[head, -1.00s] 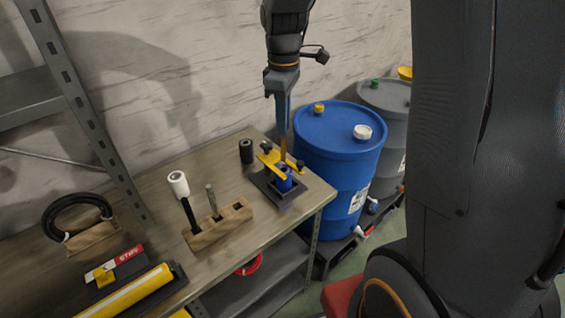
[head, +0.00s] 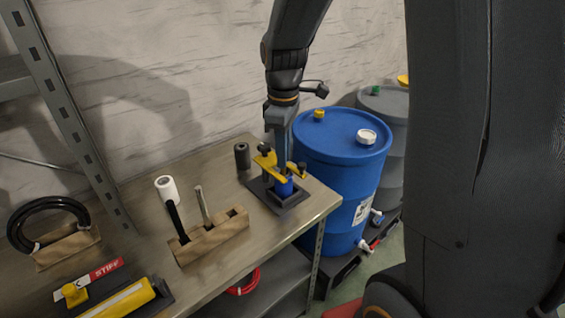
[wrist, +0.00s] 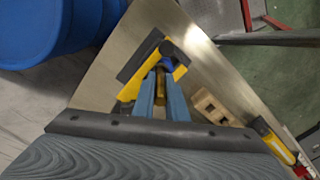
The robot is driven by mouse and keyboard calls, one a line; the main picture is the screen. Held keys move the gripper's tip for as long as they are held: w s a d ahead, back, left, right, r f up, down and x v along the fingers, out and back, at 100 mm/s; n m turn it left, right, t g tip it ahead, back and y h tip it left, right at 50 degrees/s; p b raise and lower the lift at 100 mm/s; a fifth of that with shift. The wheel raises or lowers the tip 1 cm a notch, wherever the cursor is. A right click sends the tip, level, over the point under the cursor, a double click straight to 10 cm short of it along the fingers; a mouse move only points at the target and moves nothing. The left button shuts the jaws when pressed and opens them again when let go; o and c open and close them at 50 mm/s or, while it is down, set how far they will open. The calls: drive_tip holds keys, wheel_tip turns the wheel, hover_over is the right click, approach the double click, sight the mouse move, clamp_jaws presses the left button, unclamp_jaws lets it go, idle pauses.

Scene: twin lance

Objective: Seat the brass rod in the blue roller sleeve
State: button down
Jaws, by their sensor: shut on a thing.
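My gripper (head: 282,168) points down over the fixture at the right end of the bench. In the wrist view my gripper (wrist: 160,92) is shut on the brass rod (wrist: 160,83), which stands between the two blue-grey fingers. The blue roller sleeve (head: 284,187) is upright in a dark square base (head: 295,199), under a yellow clamp (head: 266,163). The fingertips are right above the sleeve, by the clamp. The rod's lower end is hidden, so I cannot tell how deep it is in the sleeve.
A wooden block (head: 212,238) holds a black rod (head: 176,221) and a grey rod (head: 203,205). A white roller (head: 166,189) and a dark roller (head: 242,156) stand behind. A blue drum (head: 342,160) is close beyond the bench's right end.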

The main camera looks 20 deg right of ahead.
drive_tip(key=shift+f, duration=0.5)
drive_tip(key=shift+f, duration=0.2)
drive_tip(key=c, duration=1.8)
unclamp_jaws()
drive_tip(key=shift+o, duration=0.2)
wheel_tip(320, 180, up, 12)
drive_tip(key=b, duration=0.3)
drive_tip(key=shift+r, duration=0.2)
